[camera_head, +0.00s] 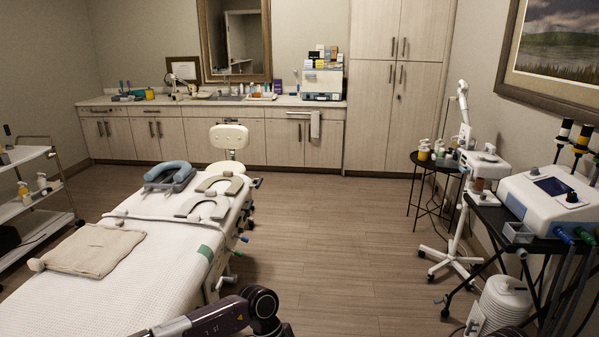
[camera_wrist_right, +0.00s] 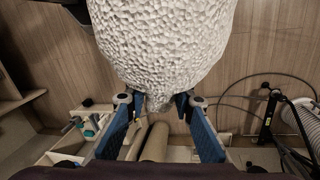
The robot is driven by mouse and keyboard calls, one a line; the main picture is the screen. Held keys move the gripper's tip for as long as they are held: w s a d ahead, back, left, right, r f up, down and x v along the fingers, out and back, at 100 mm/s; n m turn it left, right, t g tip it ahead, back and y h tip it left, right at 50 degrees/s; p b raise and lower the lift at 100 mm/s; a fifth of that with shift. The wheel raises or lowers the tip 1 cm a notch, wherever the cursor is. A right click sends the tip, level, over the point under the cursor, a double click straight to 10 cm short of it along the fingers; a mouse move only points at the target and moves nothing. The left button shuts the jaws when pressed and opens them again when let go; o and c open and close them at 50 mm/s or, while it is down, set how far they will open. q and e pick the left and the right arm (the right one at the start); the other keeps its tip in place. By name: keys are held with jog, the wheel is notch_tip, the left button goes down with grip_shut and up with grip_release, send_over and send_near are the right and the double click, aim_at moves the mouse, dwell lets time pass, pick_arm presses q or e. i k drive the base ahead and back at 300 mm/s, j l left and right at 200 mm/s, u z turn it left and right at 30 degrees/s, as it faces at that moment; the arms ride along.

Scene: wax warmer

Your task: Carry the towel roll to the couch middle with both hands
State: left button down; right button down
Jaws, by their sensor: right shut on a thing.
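The towel roll (camera_wrist_right: 165,40) is a thick white, bumpy-textured roll that fills the top middle of the right wrist view. My right gripper (camera_wrist_right: 154,102) has its two blue-sided fingers on either side of the roll's narrow near end and is shut on it. The far part of the roll is cut off by the picture edge. The couch (camera_head: 110,285), under a white waffle cover, runs along the left of the head view. In the head view my right arm crosses the bottom middle; neither gripper nor the roll shows there.
A folded beige towel (camera_head: 93,250) lies on the couch. Grey horseshoe cushions (camera_head: 205,207) and a blue face rest (camera_head: 167,175) are at its far end. A white cart (camera_head: 30,200) stands left. Wheeled equipment (camera_head: 550,200) stands right. The floor between is clear.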

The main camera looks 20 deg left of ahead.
aim_at(149, 272)
jog(key=i+u, duration=0.25)
jog(key=i, duration=0.2)
jog(key=i+u, duration=0.25)
jog(key=i, duration=0.25)
jog(key=i+l+u, duration=0.15)
jog(key=i+u, duration=0.3)
jog(key=i, duration=0.5)
jog(key=i+u, duration=0.3)
jog(key=i, duration=0.25)
jog(key=i+u, duration=0.3)
jog(key=i, duration=0.25)
jog(key=i+u, duration=0.1)
jog(key=u, duration=0.35)
jog(key=i+u, duration=0.15)
jog(key=u, duration=1.2)
jog(key=k+l, duration=0.05)
